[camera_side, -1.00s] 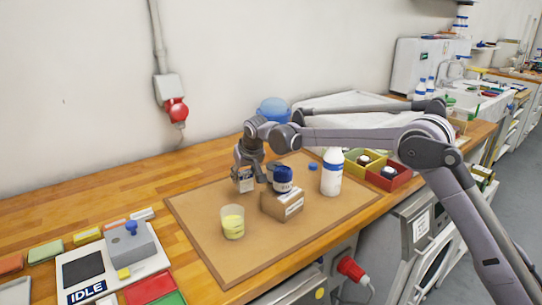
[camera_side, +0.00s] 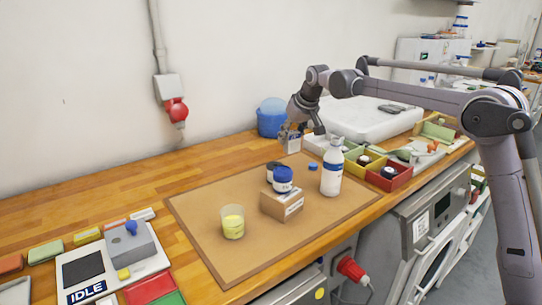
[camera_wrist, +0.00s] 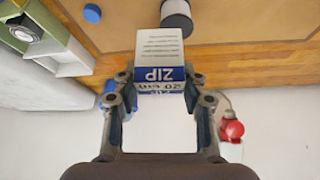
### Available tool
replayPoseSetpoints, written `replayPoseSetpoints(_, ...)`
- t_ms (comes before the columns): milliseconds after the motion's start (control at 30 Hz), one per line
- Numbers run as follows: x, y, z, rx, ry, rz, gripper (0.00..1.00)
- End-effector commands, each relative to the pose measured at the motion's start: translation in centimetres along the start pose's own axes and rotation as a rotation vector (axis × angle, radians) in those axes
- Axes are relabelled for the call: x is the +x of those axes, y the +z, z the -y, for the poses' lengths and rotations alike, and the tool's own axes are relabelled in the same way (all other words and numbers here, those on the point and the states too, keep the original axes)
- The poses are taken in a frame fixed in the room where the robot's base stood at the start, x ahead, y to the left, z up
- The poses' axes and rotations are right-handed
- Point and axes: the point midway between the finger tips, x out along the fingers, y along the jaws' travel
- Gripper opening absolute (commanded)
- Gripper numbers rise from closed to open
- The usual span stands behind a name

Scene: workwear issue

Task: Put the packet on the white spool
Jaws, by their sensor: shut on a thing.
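The packet (camera_side: 291,141) is a small white and blue pack printed "ZIP". My gripper (camera_side: 302,122) is shut on it and holds it up behind the mat, near the blue bucket. In the wrist view the packet (camera_wrist: 160,57) stands out beyond the fingertips of my gripper (camera_wrist: 160,77). I cannot identify a white spool for certain. A dark-ended cylinder with a pale side (camera_wrist: 176,15) shows just past the packet in the wrist view. In the side view a dark-topped thing (camera_side: 272,167) is partly hidden behind a blue-lidded jar (camera_side: 283,181).
The jar stands on a cardboard box (camera_side: 281,206) on the brown mat (camera_side: 270,249). A beaker (camera_side: 232,222) and white bottle (camera_side: 332,168) stand nearby. A blue bucket (camera_side: 270,124) stands behind.

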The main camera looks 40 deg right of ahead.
Motion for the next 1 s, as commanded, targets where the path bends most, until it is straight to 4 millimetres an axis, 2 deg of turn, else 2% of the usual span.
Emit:
replayPoseSetpoints(33,-0.7,-0.5,-1.8,-0.005,-0.006,0.000,0.14)
replayPoseSetpoints(200,-2.7,-1.6,-5.8,-0.048,-0.037,-0.007,0.14)
replayPoseSetpoints(300,-3.4,-1.9,-7.0,-0.066,-0.048,-0.012,0.14)
replayPoseSetpoints(367,-3.4,-2.1,-7.0,-0.075,-0.052,-0.014,0.14)
replayPoseSetpoints(467,-2.6,-2.2,-6.1,-0.080,-0.056,-0.015,0.14)
replayPoseSetpoints(800,2.4,-2.9,-0.1,-0.081,-0.055,-0.015,0.14)
replayPoseSetpoints(1000,4.5,-3.1,2.3,-0.077,-0.054,-0.016,0.14)
